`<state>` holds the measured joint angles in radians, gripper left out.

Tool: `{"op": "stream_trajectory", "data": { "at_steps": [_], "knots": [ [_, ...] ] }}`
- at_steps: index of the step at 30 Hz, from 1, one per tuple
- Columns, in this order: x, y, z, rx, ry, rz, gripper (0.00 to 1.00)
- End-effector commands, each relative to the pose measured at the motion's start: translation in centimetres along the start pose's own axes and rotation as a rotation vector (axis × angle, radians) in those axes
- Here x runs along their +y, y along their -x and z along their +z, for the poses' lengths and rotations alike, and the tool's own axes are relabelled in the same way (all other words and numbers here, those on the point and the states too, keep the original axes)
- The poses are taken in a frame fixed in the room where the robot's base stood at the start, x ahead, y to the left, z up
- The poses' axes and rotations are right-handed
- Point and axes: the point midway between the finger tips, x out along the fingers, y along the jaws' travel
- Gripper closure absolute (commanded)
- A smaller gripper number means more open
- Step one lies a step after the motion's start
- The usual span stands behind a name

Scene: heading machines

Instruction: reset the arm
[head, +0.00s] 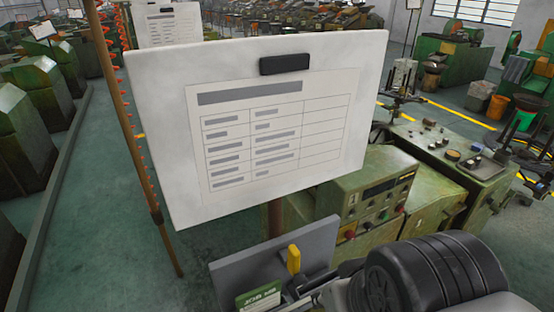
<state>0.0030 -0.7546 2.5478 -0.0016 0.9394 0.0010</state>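Part of my arm shows at the bottom right as a large black ribbed round housing with pale grey parts beside it. Some small dark and grey metal parts (306,292) reach left from it at the bottom edge. They may belong to my gripper, but no clear pair of fingertips shows. I cannot tell whether it is open or shut, or whether it holds anything. Just left of these parts is a dark grey plate (235,272) with an upright yellow piece (293,259) and a green card with pale lettering (260,298). Whether my arm touches them is unclear.
A large white board (350,65) with a printed table sheet and black clip stands close in front, hiding much behind. A green control cabinet (375,205) and a control desk (440,150) stand right. Green machines (25,130) line the left.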

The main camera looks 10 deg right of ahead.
Motion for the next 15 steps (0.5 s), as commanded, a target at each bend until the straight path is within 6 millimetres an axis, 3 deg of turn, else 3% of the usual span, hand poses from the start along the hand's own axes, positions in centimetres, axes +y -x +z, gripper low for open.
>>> {"op": "stream_trajectory", "data": {
  "at_steps": [1, 15],
  "knots": [
    [0.0, -1.8, 0.8, -0.001, 0.001, 0.000, 0.71],
    [0.0, -15.1, 6.6, -0.001, 0.001, 0.000, 0.71]
  ]
}}
